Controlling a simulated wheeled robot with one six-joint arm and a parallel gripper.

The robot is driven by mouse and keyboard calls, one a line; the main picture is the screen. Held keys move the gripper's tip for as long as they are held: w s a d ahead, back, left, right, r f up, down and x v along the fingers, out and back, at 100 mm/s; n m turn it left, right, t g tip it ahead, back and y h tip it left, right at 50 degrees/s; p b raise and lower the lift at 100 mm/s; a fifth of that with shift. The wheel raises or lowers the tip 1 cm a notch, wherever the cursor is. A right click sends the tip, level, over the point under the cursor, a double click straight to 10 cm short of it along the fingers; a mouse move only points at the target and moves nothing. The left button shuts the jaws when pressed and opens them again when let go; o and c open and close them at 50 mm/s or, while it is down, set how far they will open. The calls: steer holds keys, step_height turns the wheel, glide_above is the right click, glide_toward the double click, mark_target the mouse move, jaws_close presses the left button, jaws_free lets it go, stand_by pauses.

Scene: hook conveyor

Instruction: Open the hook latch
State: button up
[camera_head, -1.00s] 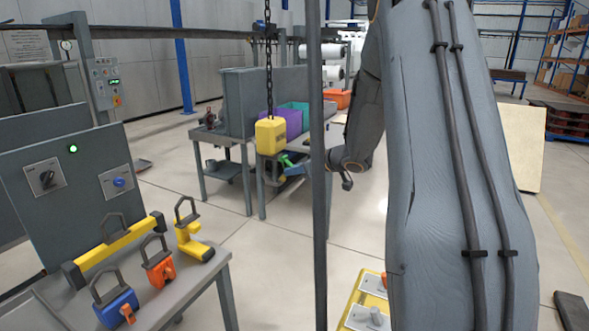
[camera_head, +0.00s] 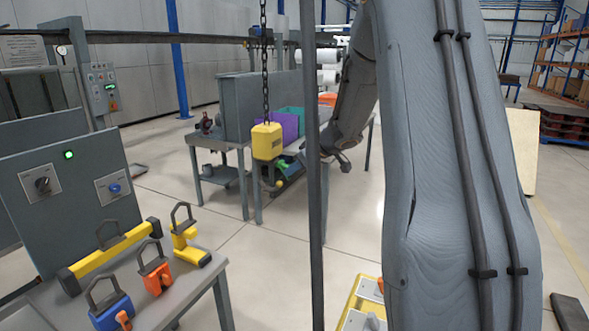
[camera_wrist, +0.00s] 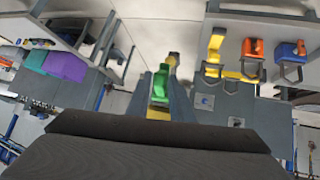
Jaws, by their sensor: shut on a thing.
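A yellow hook block (camera_head: 267,141) hangs from a dark chain in the head view, left of the dark vertical pole. The green latch (camera_head: 288,163) shows just below and right of the block, partly covered. My gripper (camera_head: 285,177) reaches in from the right, behind the pole, at the latch. In the wrist view the green latch (camera_wrist: 159,84) stands between the two dark fingers of my gripper (camera_wrist: 162,100), which are shut on it. Yellow parts of the hook show beyond and below the latch. Whether the latch has swung open is hard to tell.
A left table (camera_head: 190,290) carries a yellow bar (camera_head: 112,250), blue (camera_head: 112,312), orange (camera_head: 157,279) and yellow (camera_head: 190,247) shackle-like locks beside a control panel (camera_head: 75,190). A grey table with purple (camera_head: 285,122) and teal bins stands behind the hook. The floor between is clear.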

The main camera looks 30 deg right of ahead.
steer(key=shift+d+r, duration=0.25)
steer(key=shift+r, duration=0.05)
steer(key=shift+c, duration=0.2)
steer(key=shift+o, duration=0.2)
steer(key=shift+a+r+g+h, duration=0.1)
steer(key=shift+r+g+h, duration=0.15)
steer(key=shift+g+h, duration=0.05)
steer(key=shift+w+r+g+h, duration=0.1)
steer(key=shift+r+g+h, duration=0.5)
steer(key=shift+r+g, duration=0.3)
steer(key=shift+c, duration=0.2)
steer(key=shift+r, duration=0.2)
steer(key=shift+w+a+r+n+g, duration=0.15)
steer(key=shift+r, duration=0.3)
steer(key=shift+w+a+r+n+g, duration=0.1)
steer(key=shift+w+r+n+g, duration=0.05)
steer(key=shift+r, duration=0.25)
steer(key=shift+r+h, duration=0.25)
steer(key=shift+h, duration=0.05)
steer(key=shift+c, duration=0.2)
